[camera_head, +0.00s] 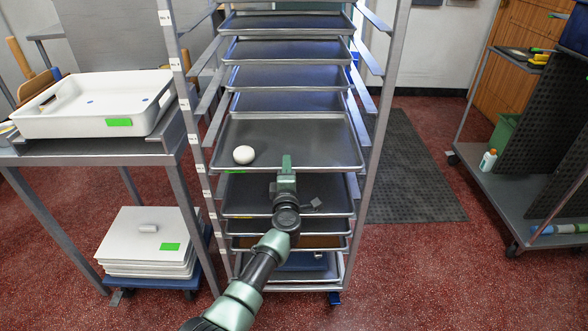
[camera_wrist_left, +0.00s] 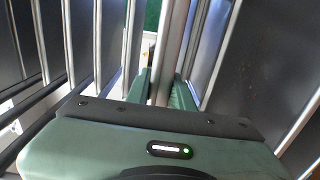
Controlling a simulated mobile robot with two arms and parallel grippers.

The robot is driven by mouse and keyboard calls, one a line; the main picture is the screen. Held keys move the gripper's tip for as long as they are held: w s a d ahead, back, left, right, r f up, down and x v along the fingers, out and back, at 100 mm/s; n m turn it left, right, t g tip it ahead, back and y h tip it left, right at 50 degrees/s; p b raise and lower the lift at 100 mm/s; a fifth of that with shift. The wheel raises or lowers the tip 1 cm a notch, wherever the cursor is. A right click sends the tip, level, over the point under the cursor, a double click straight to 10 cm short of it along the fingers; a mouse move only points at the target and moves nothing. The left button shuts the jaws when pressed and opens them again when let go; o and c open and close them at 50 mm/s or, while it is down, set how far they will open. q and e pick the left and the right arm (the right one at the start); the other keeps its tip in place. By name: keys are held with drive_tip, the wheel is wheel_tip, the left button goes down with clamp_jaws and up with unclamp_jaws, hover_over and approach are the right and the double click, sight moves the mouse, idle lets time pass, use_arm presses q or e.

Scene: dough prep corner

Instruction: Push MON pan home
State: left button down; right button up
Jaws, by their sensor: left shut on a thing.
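A grey sheet pan (camera_head: 312,150) with a white dough ball (camera_head: 243,154) at its left sits in the tall rack. It stands out nearer to me than the pans above it. A green label (camera_head: 235,172) is on its front edge at left; I cannot read it, so I cannot confirm that this is the MON pan. My left gripper (camera_head: 287,165) is at the middle of this pan's front rim. In the left wrist view its green fingers (camera_wrist_left: 165,88) are shut on the metal rim. My right gripper is not in view.
The rack (camera_head: 384,100) holds several more pans above and below. A table with a white tub (camera_head: 95,122) stands close on the left, with stacked white lids (camera_head: 125,250) below. A dark floor mat (camera_head: 420,180) lies right of the rack, before a cart (camera_head: 500,200).

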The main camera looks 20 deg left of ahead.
use_arm(q)
drive_tip(key=c, duration=1.1)
unclamp_jaws()
drive_tip(key=shift+w, duration=0.2)
drive_tip(key=shift+c, duration=0.2)
drive_tip(key=shift+f, duration=0.15)
drive_tip(key=p+v, duration=0.4)
drive_tip(key=v, duration=0.4)
drive_tip(key=shift+r, duration=0.25)
drive_tip(key=shift+f, duration=0.15)
